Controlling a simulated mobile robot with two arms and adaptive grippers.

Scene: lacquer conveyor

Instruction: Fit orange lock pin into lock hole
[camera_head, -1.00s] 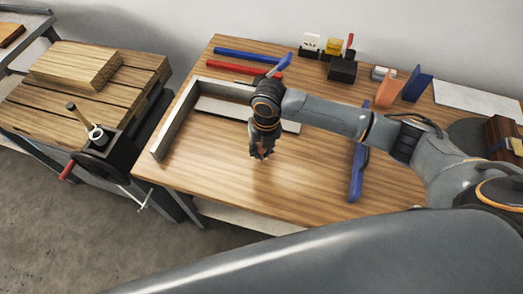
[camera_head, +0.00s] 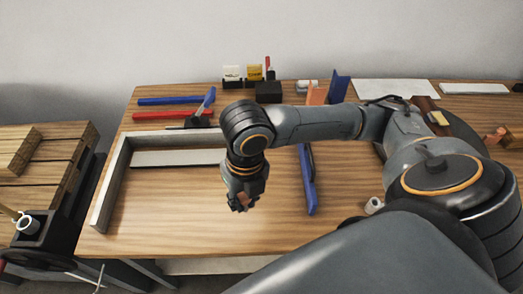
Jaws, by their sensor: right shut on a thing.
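My right gripper (camera_head: 241,207) hangs over the middle of the wooden table, pointing down. It is shut on a small orange-brown piece (camera_head: 243,199), mostly hidden between the fingers; it may be the orange lock pin, but its shape cannot be told. I cannot make out a lock hole in this view. Another orange piece (camera_head: 500,137) lies at the table's far right. My left gripper is not in view.
A metal corner frame (camera_head: 109,190) stands on the wooden table (camera_head: 170,220) at left. Blue (camera_head: 175,100) and red (camera_head: 165,115) bars lie behind it. A blue clamp-like tool (camera_head: 308,185) lies right of the gripper. A vise bench (camera_head: 50,190) stands left.

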